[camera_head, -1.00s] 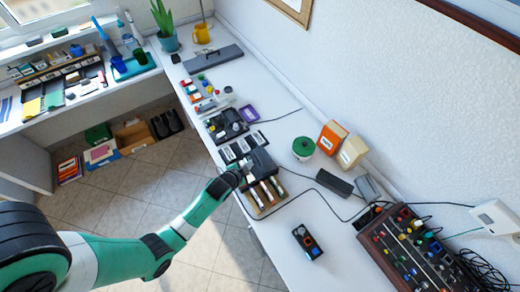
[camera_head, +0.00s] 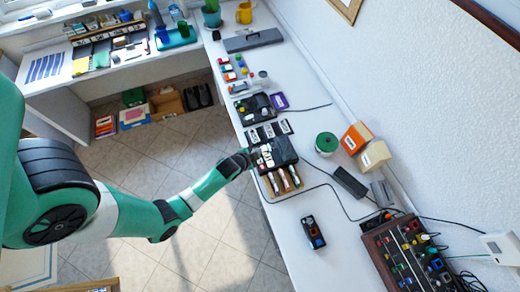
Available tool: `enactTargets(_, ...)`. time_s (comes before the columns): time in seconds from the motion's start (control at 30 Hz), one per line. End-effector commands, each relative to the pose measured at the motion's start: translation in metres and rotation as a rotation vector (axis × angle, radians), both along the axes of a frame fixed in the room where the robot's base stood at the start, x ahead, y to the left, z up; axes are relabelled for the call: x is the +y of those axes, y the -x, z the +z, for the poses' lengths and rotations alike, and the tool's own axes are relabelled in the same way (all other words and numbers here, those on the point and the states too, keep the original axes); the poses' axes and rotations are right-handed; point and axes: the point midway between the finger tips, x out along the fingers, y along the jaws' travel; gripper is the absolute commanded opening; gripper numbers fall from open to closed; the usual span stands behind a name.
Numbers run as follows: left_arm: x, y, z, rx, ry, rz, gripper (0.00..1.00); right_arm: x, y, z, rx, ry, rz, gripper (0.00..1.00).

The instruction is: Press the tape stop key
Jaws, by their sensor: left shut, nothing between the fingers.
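A black tape machine (camera_head: 284,150) stands on the white desk with a row of pale keys (camera_head: 266,157) on its left side. Which key is the stop key is too small to tell. My left gripper (camera_head: 250,159) is shut and empty, at the machine's left edge beside the pale keys. I cannot tell whether its tip touches a key. My right gripper is not in view.
A wooden rack with several upright pieces (camera_head: 282,182) sits just in front of the machine. Black labelled cassettes (camera_head: 269,131) and another black device (camera_head: 253,108) lie behind it. A green-lidded tub (camera_head: 326,143), a dark handset (camera_head: 313,232) and cables are to the right.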

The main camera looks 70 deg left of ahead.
Motion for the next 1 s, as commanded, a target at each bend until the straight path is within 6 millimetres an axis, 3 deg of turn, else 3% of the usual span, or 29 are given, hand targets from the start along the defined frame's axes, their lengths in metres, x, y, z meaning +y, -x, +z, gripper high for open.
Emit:
enactTargets(0.1, 0.000, 0.000, -0.025, 0.000, 0.000, 0.000, 0.00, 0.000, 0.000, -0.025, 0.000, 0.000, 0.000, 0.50)
enactTargets(0.4, 0.000, 0.000, -0.064, -0.001, 0.000, -0.001, 0.00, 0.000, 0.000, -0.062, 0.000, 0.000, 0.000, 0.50)
enactTargets(1.0, 0.000, 0.000, -0.070, 0.000, 0.000, 0.000, 0.00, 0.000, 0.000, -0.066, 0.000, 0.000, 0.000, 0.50)
